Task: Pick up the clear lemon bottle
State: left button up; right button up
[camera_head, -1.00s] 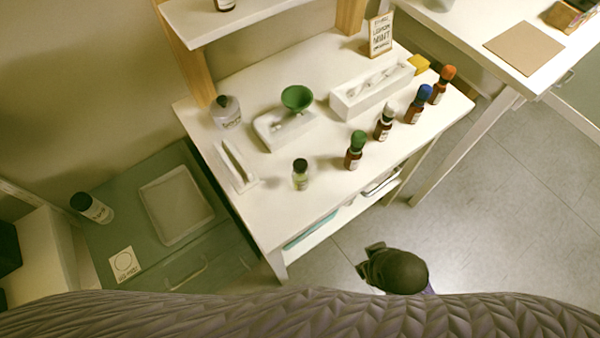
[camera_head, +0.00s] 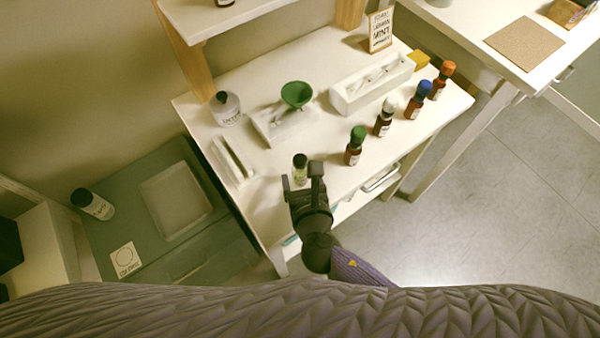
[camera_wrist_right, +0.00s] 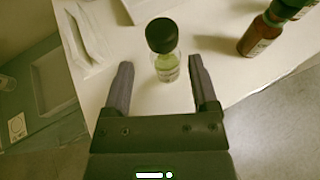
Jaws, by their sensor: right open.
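The clear lemon bottle (camera_head: 300,170), with a black cap and pale yellow-green contents, stands upright near the white table's front edge. It also shows in the right wrist view (camera_wrist_right: 167,66), between and just beyond the two fingers. My right gripper (camera_head: 302,177) is open and empty, its fingertips close to the bottle on the near side. In the right wrist view the right gripper (camera_wrist_right: 158,72) has a finger to each side of the bottle, with gaps between. The lower part of the bottle is partly hidden by the gripper in the head view. My left gripper is not in view.
Brown bottles with green (camera_head: 355,146), white (camera_head: 384,118), blue (camera_head: 418,100) and orange (camera_head: 441,80) caps stand in a row to the right. Bare tabletop lies left of the gripper.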

aim_at(301, 170)
jog(key=b+x, duration=0.1)
jog(key=x, duration=0.3)
jog(key=shift+w+d+f, duration=0.1)
jog(key=shift+w+f, duration=0.1)
jog(key=shift+w, duration=0.15)
jog(key=shift+r, duration=0.1)
jog(key=shift+c, duration=0.5)
grip_shut()
jog(key=shift+s, duration=0.1)
jog(key=shift+d, duration=0.1)
